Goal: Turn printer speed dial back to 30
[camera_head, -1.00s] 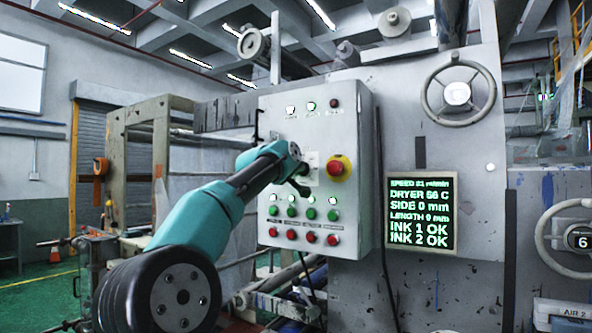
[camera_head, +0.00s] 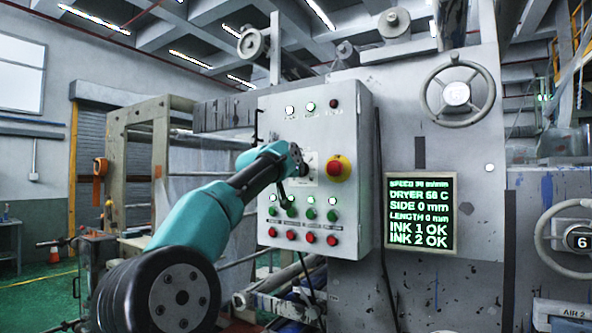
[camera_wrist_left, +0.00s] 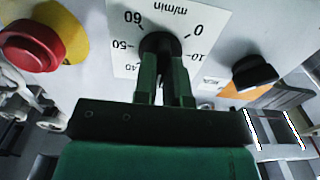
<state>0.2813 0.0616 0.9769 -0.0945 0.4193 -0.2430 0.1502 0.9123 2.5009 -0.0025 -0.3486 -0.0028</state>
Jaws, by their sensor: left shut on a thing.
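The speed dial is a black knob (camera_wrist_left: 158,43) on a white scale plate (camera_wrist_left: 120,60) marked m/min, with 0, 10, 50 and 60 legible in the left wrist view. My left gripper (camera_wrist_left: 165,78) is shut on the knob, its dark fingers on both sides of it. The fingers hide part of the scale, and I cannot read the pointer. In the head view my left gripper (camera_head: 300,172) is at the dial plate (camera_head: 312,160) on the grey control box. The green-lettered display (camera_head: 421,213) has a speed line that looks like 30 m/min, but it is blurred. My right gripper is out of view.
A red emergency button on a yellow base (camera_head: 338,168) sits right beside the dial; it also shows in the left wrist view (camera_wrist_left: 30,45). Rows of green and red buttons (camera_head: 310,237) are below. A handwheel (camera_head: 457,93) is up on the right.

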